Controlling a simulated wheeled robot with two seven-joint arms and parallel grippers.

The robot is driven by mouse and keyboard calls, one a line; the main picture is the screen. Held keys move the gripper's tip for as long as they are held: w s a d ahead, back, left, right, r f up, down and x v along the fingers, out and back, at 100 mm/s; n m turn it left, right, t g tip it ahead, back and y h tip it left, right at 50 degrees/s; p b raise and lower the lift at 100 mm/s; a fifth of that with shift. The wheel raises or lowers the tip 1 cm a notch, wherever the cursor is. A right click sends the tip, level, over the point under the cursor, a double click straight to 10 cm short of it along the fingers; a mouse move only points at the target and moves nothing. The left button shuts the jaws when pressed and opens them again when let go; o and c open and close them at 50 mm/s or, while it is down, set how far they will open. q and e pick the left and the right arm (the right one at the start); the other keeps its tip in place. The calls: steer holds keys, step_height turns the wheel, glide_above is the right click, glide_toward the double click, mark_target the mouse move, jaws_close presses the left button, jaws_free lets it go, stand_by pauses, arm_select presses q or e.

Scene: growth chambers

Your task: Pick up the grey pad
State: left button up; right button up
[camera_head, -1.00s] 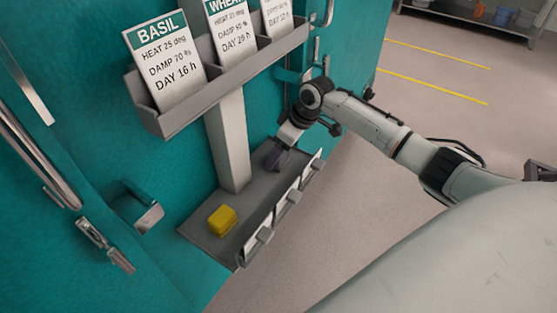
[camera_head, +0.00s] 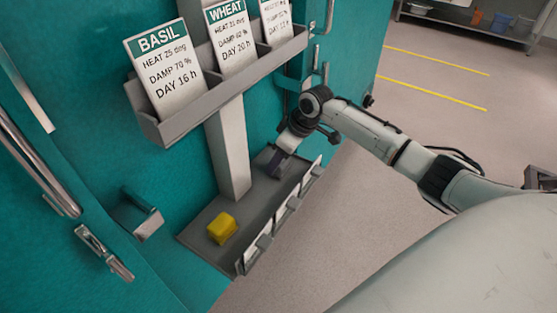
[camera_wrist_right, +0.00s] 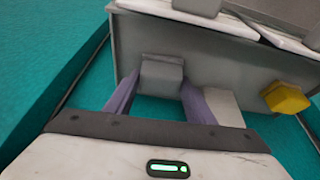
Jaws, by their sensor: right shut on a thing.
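The grey pad (camera_wrist_right: 162,76) is a small grey block between the two purple fingers of my right gripper (camera_wrist_right: 155,100) in the right wrist view. The fingers are shut on its sides. In the head view my right gripper (camera_head: 277,164) reaches down over the far end of the grey lower tray (camera_head: 208,238), beyond the post. The pad is hidden or too small to make out there. I cannot tell whether the pad touches the tray. My left gripper is not in view.
A yellow block (camera_head: 222,228) lies on the tray's near end. A pale post (camera_head: 229,150) rises close beside my right gripper to an upper rack (camera_head: 185,122) of labelled cards. Several white cards with grey clips line the tray's outer edge. A teal door stands behind.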

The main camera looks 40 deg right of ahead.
step_height(320, 180, up, 11)
steer(key=p, duration=0.2)
steer(key=s+d, duration=0.3)
steer(key=s, duration=0.6)
steer(key=s+d+p, duration=0.1)
steer(key=s+d, duration=0.3)
steer(key=s, duration=0.5)
steer(key=shift+s+d, duration=0.15)
steer(key=shift+d, duration=0.1)
